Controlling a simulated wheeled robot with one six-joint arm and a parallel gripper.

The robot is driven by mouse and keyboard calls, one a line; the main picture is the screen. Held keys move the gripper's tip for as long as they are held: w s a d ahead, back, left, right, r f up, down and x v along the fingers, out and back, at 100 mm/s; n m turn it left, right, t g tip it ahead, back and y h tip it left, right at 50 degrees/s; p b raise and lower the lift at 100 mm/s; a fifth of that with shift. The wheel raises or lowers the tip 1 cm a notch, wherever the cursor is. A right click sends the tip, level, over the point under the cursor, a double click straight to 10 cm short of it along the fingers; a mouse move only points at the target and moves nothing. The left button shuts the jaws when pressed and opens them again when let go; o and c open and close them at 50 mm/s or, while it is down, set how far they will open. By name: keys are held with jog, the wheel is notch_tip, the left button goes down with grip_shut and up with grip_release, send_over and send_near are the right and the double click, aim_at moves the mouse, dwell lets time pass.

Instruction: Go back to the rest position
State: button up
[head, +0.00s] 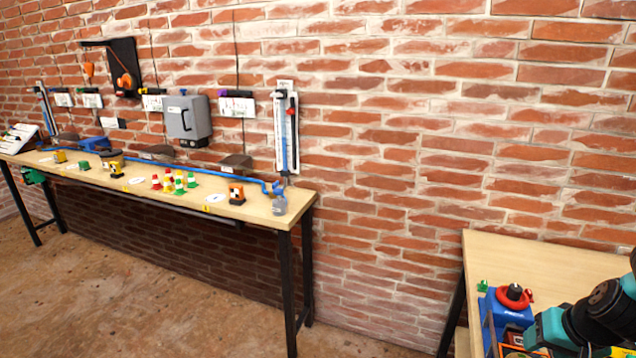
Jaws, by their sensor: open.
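Part of my own arm, teal and black, shows at the lower right edge of the head view, over the near wooden table (540,258). My gripper's fingers are not in the picture, so I cannot see where they are or whether they touch anything. A blue box-like thing (497,312) with a red ring (514,298) and a black knob on top stands on this table, just left of my arm. My arm hides part of the table top and whatever is behind it.
A grey box (187,118) and a gauge board (286,130) hang above. Floor (120,290) before the bench is clear.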

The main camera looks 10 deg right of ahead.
jog(key=w+a+r+n+y, duration=0.25)
jog(key=a+r, duration=0.35)
jog(key=a, duration=0.3)
jog(key=w+a+r+n+y, duration=0.1)
jog(key=w+a+r+n, duration=0.2)
jog(key=a+r, duration=0.45)
jog(key=s+a+r+n+g, duration=0.2)
jog(key=s+a+r+n, duration=0.2)
jog(key=s+a, duration=0.3)
jog(key=s+a+r+n+g+y, duration=0.1)
jog(key=s+a+r+n, duration=0.3)
jog(key=a, duration=0.6)
jog(key=s+r+g, duration=0.1)
jog(key=s, duration=0.1)
jog(key=shift+s+r+g, duration=0.3)
jog(key=shift+s, duration=0.1)
